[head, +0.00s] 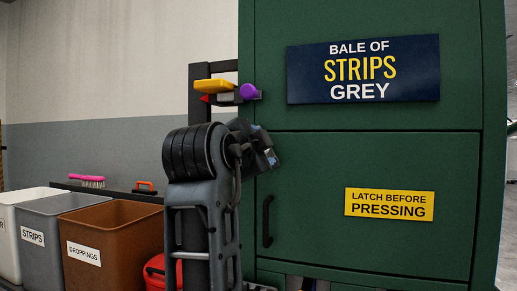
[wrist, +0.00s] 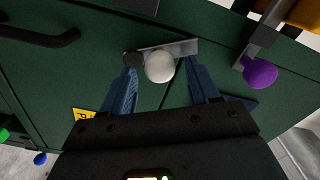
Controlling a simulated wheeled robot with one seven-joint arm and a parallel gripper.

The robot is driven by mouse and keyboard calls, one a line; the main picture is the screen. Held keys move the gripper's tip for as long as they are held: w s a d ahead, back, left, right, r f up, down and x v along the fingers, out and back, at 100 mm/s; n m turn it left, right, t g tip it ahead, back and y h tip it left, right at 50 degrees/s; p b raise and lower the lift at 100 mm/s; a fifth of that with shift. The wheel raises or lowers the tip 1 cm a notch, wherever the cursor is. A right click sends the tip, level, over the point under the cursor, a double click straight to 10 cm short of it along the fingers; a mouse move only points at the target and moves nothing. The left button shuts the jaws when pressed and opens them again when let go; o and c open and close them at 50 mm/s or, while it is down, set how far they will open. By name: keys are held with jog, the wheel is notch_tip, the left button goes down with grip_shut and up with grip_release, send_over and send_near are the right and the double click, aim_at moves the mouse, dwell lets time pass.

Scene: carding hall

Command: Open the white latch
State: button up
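The white latch shows in the wrist view as a grey metal bar (wrist: 181,47) with a round white knob (wrist: 160,67), beside a black pivot (wrist: 132,58) on the green press. My gripper (wrist: 162,72) is open, with one blue finger on each side of the white knob. I cannot tell whether either finger touches it. In the head view my gripper (head: 266,157) is at the left edge of the green door (head: 320,180), partly behind my own arm. The latch is hidden there.
A purple knob (head: 249,91) on a grey bar and a yellow piece (head: 214,86) sit above; the purple knob is close to my right finger in the wrist view (wrist: 260,73). A black door handle (head: 267,221) is below. Brown (head: 112,240) and grey bins stand left.

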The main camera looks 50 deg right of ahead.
jog(key=v, duration=0.8)
dwell(0.5)
